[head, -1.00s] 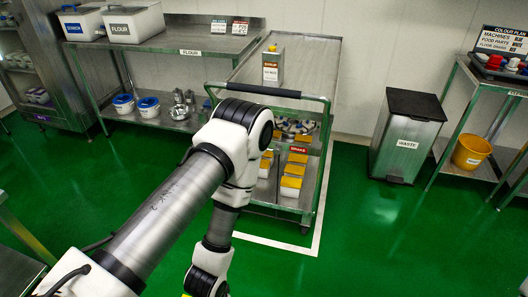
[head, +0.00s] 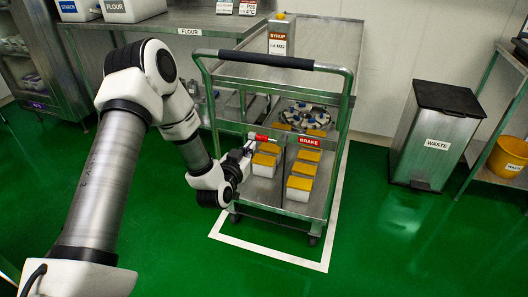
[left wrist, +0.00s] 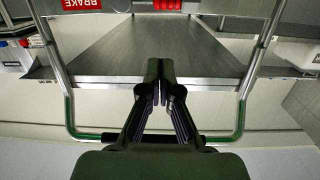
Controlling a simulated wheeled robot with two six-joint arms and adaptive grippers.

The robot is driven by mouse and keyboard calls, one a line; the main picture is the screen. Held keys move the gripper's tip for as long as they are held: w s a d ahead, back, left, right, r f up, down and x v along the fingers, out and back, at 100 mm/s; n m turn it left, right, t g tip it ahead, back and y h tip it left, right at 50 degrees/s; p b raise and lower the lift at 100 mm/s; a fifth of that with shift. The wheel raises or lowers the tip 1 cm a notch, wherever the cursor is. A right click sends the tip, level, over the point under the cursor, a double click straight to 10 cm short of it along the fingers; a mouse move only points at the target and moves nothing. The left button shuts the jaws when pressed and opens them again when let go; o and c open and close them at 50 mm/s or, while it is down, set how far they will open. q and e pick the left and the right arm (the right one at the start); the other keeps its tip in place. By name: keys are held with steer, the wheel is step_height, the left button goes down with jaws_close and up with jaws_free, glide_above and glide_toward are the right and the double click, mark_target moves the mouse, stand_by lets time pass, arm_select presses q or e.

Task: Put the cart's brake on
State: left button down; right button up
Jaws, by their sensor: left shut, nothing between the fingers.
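A red brake lever (head: 263,138) sits left of the label. My left gripper (head: 249,147) is at the cart's front, close to the lever; contact cannot be told in the head view. In the left wrist view my left gripper (left wrist: 160,82) is shut and empty, with the BRAKE label (left wrist: 81,4) and red lever (left wrist: 167,5) at the top edge, apart from the fingertips. My right gripper is not in view.
The cart carries a syrup container (head: 279,38) on top and yellow-lidded tubs (head: 300,183) below. It stands within a white floor line (head: 270,250). A waste bin (head: 437,130) stands to the right. A steel flour table (head: 200,25) is behind left. Green floor at front right is clear.

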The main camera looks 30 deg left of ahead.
arm_select(q)
steer(key=a, duration=0.1)
steer(key=b, duration=0.3)
glide_above(259, 137)
steer(key=s+d, duration=0.1)
steer(key=s, duration=0.1)
step_height(259, 137, down, 4)
steer(key=shift+w+r+n+y, duration=0.15)
steer(key=shift+r+n+y, duration=0.1)
steer(key=shift+n+y, duration=0.15)
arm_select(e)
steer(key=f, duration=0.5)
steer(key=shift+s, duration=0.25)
